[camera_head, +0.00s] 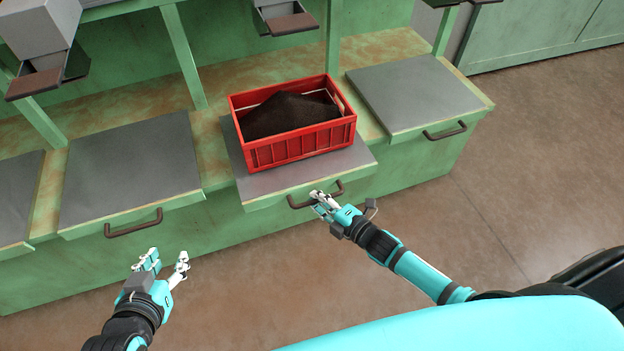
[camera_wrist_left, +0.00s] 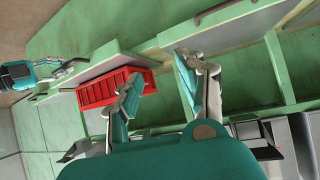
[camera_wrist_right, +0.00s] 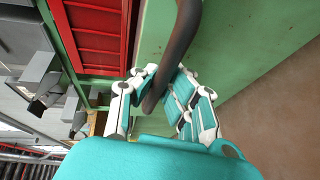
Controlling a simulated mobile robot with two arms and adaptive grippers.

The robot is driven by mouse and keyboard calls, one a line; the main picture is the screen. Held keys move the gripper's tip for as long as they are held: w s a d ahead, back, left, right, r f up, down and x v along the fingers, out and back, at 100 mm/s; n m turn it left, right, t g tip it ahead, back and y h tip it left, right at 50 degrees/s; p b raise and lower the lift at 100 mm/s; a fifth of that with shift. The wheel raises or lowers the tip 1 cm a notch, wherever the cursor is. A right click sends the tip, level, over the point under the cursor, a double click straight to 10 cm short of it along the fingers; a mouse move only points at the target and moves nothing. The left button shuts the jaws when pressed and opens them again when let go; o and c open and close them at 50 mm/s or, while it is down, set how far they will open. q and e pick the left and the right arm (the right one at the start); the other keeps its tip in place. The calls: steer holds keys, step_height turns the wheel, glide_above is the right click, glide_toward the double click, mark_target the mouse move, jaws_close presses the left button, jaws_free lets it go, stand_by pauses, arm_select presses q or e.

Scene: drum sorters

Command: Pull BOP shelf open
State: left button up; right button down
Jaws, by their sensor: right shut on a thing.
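The shelf (camera_head: 253,187) with a grey top and green front edge carries a red crate (camera_head: 304,148) of dark granular material. It juts out a little further than the shelves beside it. A dark curved handle (camera_head: 337,189) is on its front. The right wrist view shows the handle (camera_wrist_right: 181,48) passing between the fingers (camera_wrist_right: 158,98). My left gripper (camera_head: 166,263) is open and empty, in front of the shelf at the left. I cannot read any label saying BOP.
Another grey shelf (camera_head: 130,165) with a handle lies left of the crate's shelf, and one (camera_head: 415,92) lies to its right. Grey sorter chutes (camera_head: 285,18) hang above the counter. The brown floor (camera_head: 480,200) in front is clear.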

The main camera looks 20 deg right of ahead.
arm_select(q)
steer(key=s+a+f+g+y+p, duration=0.1)
steer(key=s+a+f+g+p, duration=0.1)
steer(key=s, duration=0.4)
steer(key=s+a+f+g+p, duration=0.2)
steer(key=s+f+g, duration=0.1)
steer(key=s+g, duration=0.2)
steer(key=shift+s+y, duration=0.35)
steer(key=shift+y, duration=0.05)
arm_select(e)
steer(key=s, duration=1.4)
steer(key=shift+s+d, duration=0.25)
steer(key=shift+s, duration=0.1)
steer(key=shift+r, duration=0.1)
steer(key=c, duration=1.3)
jaws_free()
steer(key=shift+c, duration=0.2)
arm_select(q)
steer(key=shift+w+r, duration=0.1)
steer(key=shift+r, duration=0.1)
steer(key=shift+w+d+r, duration=0.1)
